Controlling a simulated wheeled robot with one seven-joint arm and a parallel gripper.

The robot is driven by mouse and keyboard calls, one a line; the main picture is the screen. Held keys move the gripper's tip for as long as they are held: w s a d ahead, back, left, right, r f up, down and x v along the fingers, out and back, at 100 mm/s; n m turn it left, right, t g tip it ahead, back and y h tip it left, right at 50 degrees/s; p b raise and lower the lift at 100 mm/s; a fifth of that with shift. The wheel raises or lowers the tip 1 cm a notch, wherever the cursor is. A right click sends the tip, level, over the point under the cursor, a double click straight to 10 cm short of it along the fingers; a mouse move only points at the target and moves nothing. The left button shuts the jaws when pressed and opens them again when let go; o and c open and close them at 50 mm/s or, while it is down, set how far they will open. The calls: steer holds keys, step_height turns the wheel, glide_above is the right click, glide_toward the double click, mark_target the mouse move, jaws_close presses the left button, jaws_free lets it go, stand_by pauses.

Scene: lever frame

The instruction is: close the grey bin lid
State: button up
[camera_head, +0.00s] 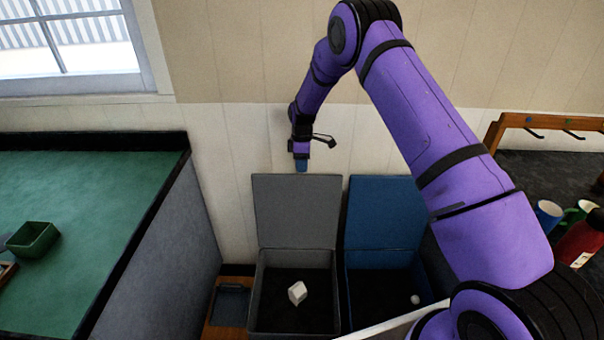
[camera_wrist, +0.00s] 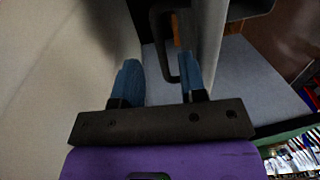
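The grey bin (camera_head: 257,290) stands on the floor, and its grey lid (camera_head: 296,212) is open, upright near the wall. My gripper (camera_head: 302,164) points down just above the lid's top edge. In the wrist view, my gripper (camera_wrist: 158,62) has its two blue fingers apart, with a gap between them. A pale grey strip, apparently the lid's edge (camera_wrist: 210,40), runs close by the right finger. A dark loop (camera_wrist: 163,45) shows beyond the gap. I cannot tell whether a finger touches the lid.
A blue bin with its lid (camera_head: 385,213) open stands right beside the grey one. A white block (camera_head: 297,293) lies in the grey bin. A green-topped counter (camera_head: 95,210) is at the left. A dark counter with cups and a red bottle (camera_head: 580,238) is at the right.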

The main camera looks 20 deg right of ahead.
steer(key=shift+s+f, duration=0.15)
steer(key=shift+f, duration=0.8)
steer(key=shift+s+f, duration=0.1)
steer(key=shift+f, duration=0.85)
steer(key=shift+c, duration=0.2)
jaws_close()
